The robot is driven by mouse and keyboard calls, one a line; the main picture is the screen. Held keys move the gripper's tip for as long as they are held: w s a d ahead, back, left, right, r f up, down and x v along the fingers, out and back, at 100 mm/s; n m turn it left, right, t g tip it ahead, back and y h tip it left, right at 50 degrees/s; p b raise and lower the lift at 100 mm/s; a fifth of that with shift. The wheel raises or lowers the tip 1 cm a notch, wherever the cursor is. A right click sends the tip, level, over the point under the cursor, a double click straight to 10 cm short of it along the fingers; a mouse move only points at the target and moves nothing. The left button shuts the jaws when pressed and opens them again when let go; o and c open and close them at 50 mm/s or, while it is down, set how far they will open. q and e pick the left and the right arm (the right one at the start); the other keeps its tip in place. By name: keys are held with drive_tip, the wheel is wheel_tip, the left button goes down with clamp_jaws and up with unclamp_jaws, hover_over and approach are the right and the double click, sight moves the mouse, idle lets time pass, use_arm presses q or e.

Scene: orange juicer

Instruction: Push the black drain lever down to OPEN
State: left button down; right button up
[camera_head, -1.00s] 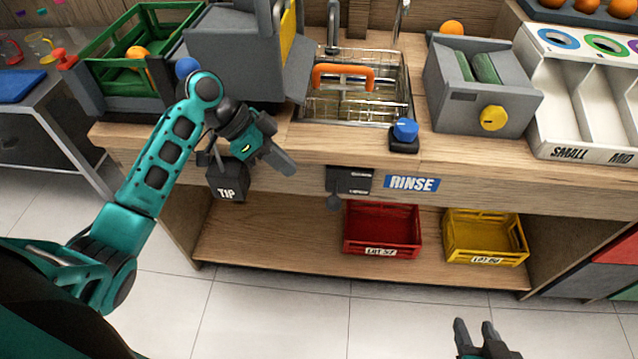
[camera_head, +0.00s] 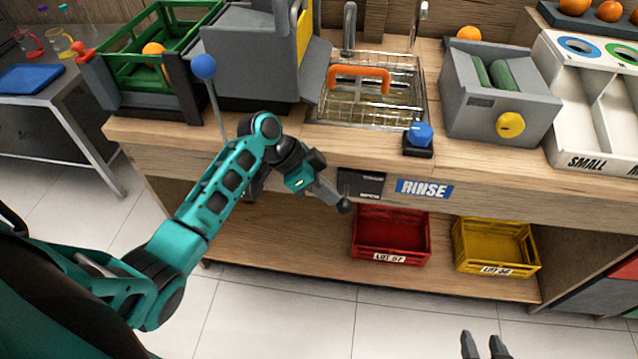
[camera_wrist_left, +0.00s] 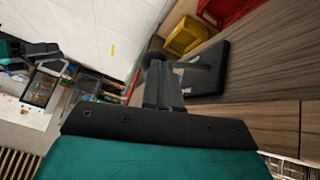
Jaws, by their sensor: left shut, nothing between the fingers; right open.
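The black drain lever (camera_head: 345,205) ends in a round knob at the lower left of its dark panel (camera_head: 362,183) on the counter's front. My left gripper (camera_head: 334,197) is shut and empty, its tip beside the knob on the left; I cannot tell whether they touch. In the left wrist view, the shut fingers (camera_wrist_left: 163,85) point at the lever's knob (camera_wrist_left: 155,50), with the panel (camera_wrist_left: 208,70) to the right. The fingers partly cover the lever there. My right gripper (camera_head: 484,346) is open and empty at the bottom edge of the head view.
The sink basket (camera_head: 385,108) with an orange handle and the blue knob (camera_head: 419,134) are above the panel. The RINSE label (camera_head: 424,189) is right of it. A red crate (camera_head: 390,238) and a yellow crate (camera_head: 497,247) stand on the shelf below. Floor in front is clear.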

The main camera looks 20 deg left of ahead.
idle(0.4)
use_arm(q)
drive_tip(key=f+m+t+b, duration=0.1)
drive_tip(key=t, duration=0.1)
drive_tip(key=s+f+m+t+b, duration=0.1)
drive_tip(key=f+t, duration=0.1)
drive_tip(key=s+f+t+y+b, duration=0.1)
drive_tip(key=t+b, duration=0.1)
drive_tip(key=shift+s+d+f+m, duration=0.25)
drive_tip(key=shift+d+f+m, duration=0.1)
drive_tip(key=shift+f+m, duration=0.05)
idle(0.8)
